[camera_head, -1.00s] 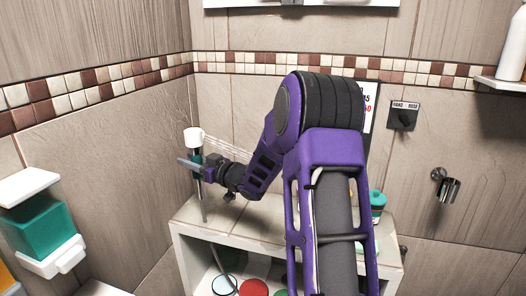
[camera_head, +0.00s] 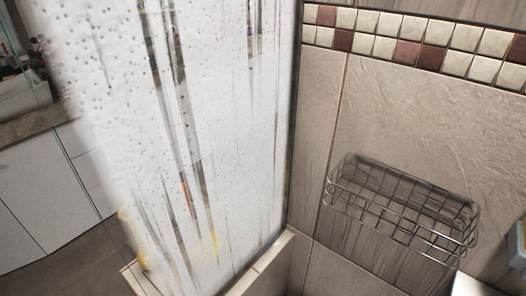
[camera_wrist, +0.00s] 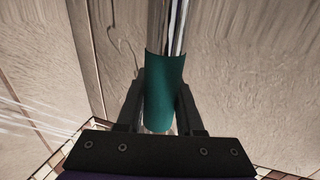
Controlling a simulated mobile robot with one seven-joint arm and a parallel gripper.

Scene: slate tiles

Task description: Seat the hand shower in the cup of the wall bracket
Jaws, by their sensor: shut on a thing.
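In the wrist view my gripper (camera_wrist: 160,108) is shut on the teal handle of the hand shower (camera_wrist: 165,78). One dark finger lies on each side of the handle. The shower's white head is not clearly seen in this view. Pale streaks like water spray cross the left side of the wrist view. The wall bracket with its cup is in neither current view. The head view now shows neither my gripper nor the hand shower.
The head view shows a wet, streaked glass screen (camera_head: 215,130) on the left, standing on a low sill (camera_head: 262,262). An empty-looking wire basket (camera_head: 400,210) hangs on the tiled wall to the right. White cabinets (camera_head: 40,190) show beyond the glass.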

